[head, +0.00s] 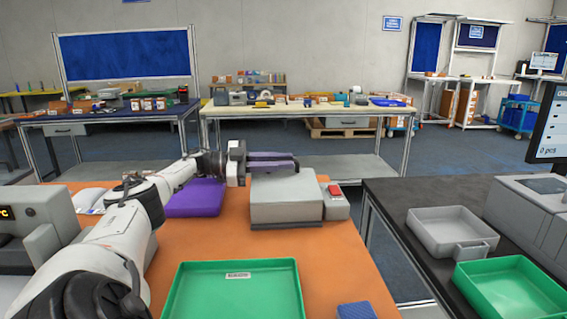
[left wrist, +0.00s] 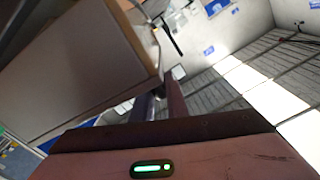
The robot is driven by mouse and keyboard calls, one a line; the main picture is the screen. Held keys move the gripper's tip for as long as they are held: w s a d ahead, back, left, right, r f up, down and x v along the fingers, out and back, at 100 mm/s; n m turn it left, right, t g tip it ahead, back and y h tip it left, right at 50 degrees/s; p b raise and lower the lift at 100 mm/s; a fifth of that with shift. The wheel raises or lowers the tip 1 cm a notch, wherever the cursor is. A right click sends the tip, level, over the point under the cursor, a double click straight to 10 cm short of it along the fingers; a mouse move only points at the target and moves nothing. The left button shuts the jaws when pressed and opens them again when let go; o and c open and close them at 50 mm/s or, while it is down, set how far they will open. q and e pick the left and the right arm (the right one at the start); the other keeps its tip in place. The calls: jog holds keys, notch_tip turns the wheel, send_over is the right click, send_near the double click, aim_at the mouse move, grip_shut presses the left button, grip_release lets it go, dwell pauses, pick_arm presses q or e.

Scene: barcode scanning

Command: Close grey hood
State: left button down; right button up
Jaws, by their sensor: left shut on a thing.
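The grey hood (head: 285,190) is a boxy light grey cover on the orange table, right of centre in the head view. Its top looks nearly level; I cannot tell whether a gap remains at its edge. It shows as a large pale panel (left wrist: 85,70) at the left of the left wrist view. My left gripper (head: 296,161) reaches in from the left, its dark fingers pointing right along the hood's far top edge. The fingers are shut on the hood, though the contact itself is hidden. My right gripper is not in view.
A grey block with a red top (head: 336,197) adjoins the hood's right side. A purple pad (head: 195,198) lies left of it. A green tray (head: 236,292) is in front. A grey bin (head: 452,229) and another green tray (head: 510,287) stand on the dark table at right.

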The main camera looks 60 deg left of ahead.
pick_arm(q)
jog(key=c, duration=1.8)
grip_release()
jog(key=shift+a+r, duration=0.15)
jog(key=shift+r, duration=0.1)
jog(key=shift+c, duration=0.2)
jog(key=shift+f, duration=0.1)
jog(key=shift+s+f, duration=0.1)
jog(key=b+v, duration=0.1)
jog(key=v, duration=0.1)
jog(key=b+v, duration=0.1)
jog(key=v, duration=0.2)
jog(key=b+v, duration=0.1)
jog(key=v, duration=0.1)
jog(key=shift+s+a+f+b, duration=0.2)
jog(key=shift+s+f+b, duration=0.05)
jog(key=shift+s+b, duration=0.1)
jog(key=b, duration=0.1)
jog(key=s+b, duration=0.1)
jog(key=s+a+b, duration=0.1)
jog(key=shift+s+r, duration=0.1)
jog(key=shift+r, duration=0.25)
